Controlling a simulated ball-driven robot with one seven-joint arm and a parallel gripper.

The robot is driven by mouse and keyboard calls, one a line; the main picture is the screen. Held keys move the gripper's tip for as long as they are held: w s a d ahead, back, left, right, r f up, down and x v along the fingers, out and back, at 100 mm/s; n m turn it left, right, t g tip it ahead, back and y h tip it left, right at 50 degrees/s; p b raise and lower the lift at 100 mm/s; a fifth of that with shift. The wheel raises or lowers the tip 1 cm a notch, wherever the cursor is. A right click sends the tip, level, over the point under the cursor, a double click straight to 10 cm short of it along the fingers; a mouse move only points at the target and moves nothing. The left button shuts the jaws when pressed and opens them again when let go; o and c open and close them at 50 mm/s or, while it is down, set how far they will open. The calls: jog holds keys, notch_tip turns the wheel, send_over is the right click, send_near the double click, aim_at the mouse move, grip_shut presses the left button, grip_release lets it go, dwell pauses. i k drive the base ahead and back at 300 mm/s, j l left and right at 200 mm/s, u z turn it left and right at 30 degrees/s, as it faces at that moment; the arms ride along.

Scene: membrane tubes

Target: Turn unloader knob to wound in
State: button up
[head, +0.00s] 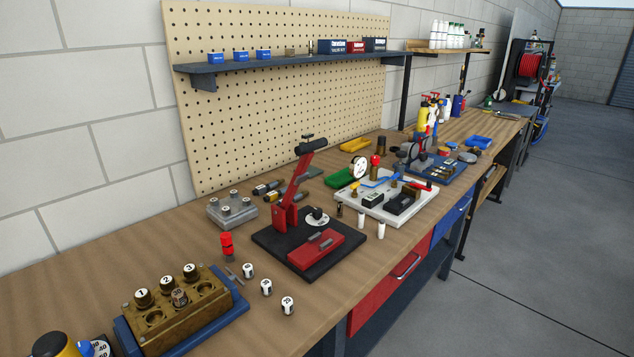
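No knob carries a readable unloader label, so I cannot tell which is the unloader knob. Candidates in the head view are a red knob on a stem (375,161) beside a round gauge (359,167) at the white tray (372,208), a black knob (317,214) over a white dial on the red-and-black fixture (294,205), and a small upright red knob (227,240) on the bench. Their turned positions are too small to read. My gripper is not in view.
The wooden bench (205,280) runs along the wall. A brass block with numbered caps (180,305) sits front left, with several white numbered caps (266,287) beside it. A blue-based pump unit (432,165) stands farther back. A shelf (285,62) overhangs the bench. The floor (530,250) at right is clear.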

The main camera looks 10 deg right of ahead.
aim_at(374, 160)
jog(key=i+j+z, duration=0.25)
jog(key=i, duration=0.2)
jog(key=i+j+z, duration=0.2)
jog(key=i, duration=0.25)
jog(key=l, duration=0.1)
